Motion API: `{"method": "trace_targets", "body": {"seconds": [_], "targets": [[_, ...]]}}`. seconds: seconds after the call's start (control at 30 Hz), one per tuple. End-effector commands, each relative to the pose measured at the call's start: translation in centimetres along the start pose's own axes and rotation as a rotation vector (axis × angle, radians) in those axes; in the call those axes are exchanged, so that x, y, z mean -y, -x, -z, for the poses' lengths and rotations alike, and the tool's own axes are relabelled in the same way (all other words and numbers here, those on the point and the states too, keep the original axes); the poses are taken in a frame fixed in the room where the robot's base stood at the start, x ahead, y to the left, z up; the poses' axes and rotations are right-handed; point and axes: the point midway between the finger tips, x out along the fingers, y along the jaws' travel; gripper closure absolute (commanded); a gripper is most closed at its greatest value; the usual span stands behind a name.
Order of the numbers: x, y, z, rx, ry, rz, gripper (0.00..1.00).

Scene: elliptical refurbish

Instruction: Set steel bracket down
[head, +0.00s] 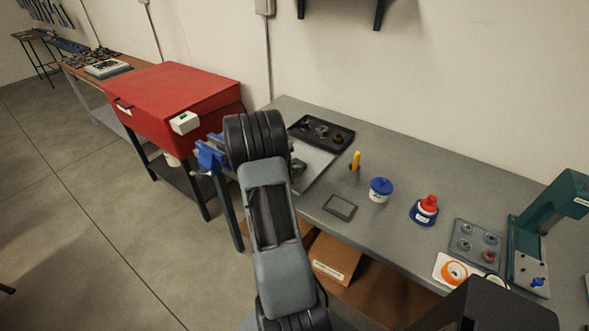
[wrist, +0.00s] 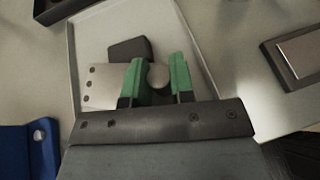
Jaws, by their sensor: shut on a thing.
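The wrist view shows my gripper (wrist: 160,75) with its two green fingers close around a rounded grey metal piece. The steel bracket (wrist: 102,86), a pale plate with several dark holes, shows at the left finger and runs partly behind it. How the plate joins the piece between the fingers is hidden. Behind it lies the pale shallow tray (wrist: 88,35); I cannot tell whether the bracket touches it. A dark block (wrist: 130,48) shows just beyond the bracket. In the head view my arm hides the gripper, and part of the tray (head: 316,166) shows beside it.
A blue vise (head: 210,155) is at the bench's left end. A black parts tray (head: 322,132) lies behind the pale tray.

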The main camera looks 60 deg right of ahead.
Motion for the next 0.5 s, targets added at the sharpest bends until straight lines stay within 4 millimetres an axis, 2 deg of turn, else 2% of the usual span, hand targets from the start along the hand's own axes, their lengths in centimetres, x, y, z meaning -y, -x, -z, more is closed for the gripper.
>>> {"method": "trace_targets", "body": {"seconds": [0.1, 0.13, 0.2, 0.37, 0.5], "targets": [[-0.03, -0.17, 0.35, 0.002, -0.002, 0.0, 1.0], [0.01, -0.12, 0.3, 0.0, 0.0, 0.0, 0.74], [0.01, -0.1, 0.27, -0.001, 0.0, 0.0, 0.68], [0.02, -0.1, 0.27, -0.001, 0.0, 0.0, 0.52], [0.02, -0.1, 0.26, -0.001, 0.0, 0.0, 0.52]]}}
